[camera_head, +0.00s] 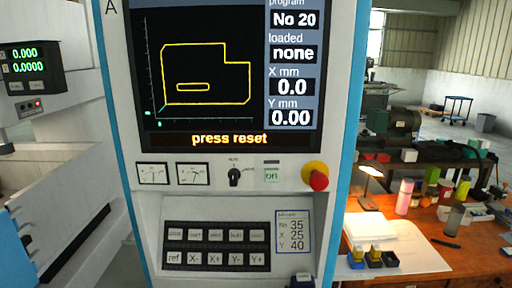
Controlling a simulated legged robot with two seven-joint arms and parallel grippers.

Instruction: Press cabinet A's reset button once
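Cabinet A (145,205) stands upright in front of me, a white and blue console with the letter A at its top left. Its screen (205,68) shows a yellow outline, "program No 20", "loaded none", X 0.0, Y 0.00 and the line "press reset". Below is a black key panel (217,247) with two rows of keys. The lower row reads ref (174,258), X-, X+, Y-, Y+; the upper row's labels are too small to read surely, so I cannot tell which key is reset. Neither gripper is identifiable in view.
A red mushroom knob on a yellow base (315,176), a rotary switch (234,176) and a green "on" indicator (271,175) sit above the keys. A dark block (302,281) shows at the bottom edge. A wooden bench (470,245) with a lamp and bottles is right.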

